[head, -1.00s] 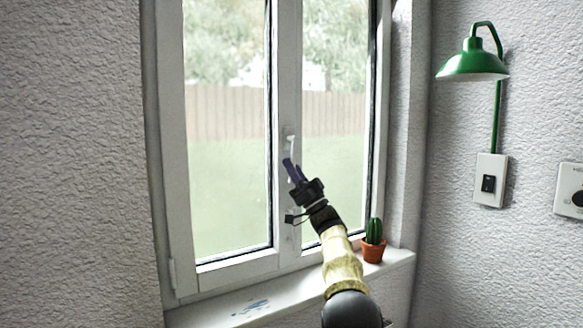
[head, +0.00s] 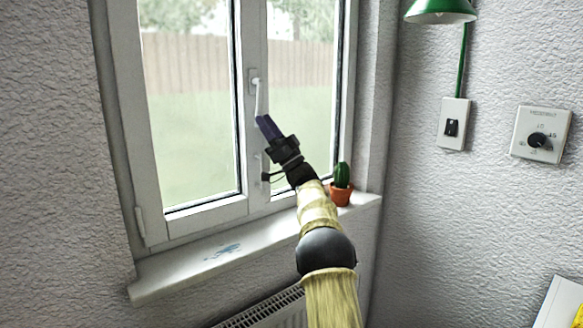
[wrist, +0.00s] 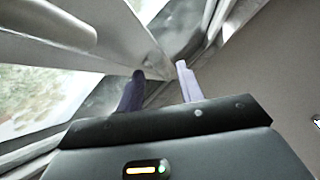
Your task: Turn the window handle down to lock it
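The white window handle (head: 258,97) is on the middle upright of the window in the head view. Its lever hangs nearly straight down from its plate. My gripper (head: 263,121) is just below and beside the lever's lower end; I cannot tell if they touch. In the wrist view my gripper's dark purple finger (wrist: 131,92) and pale lilac finger (wrist: 187,82) stand apart, with nothing clearly held between them. A pale rounded bar (wrist: 62,20) crosses the wrist view's upper left; I cannot tell if it is the handle.
A potted cactus (head: 341,186) stands on the windowsill (head: 178,268), right of my arm. A green lamp (head: 440,10), a switch (head: 452,125) and a dial plate (head: 541,134) are on the right wall. A radiator (head: 268,313) is under the sill.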

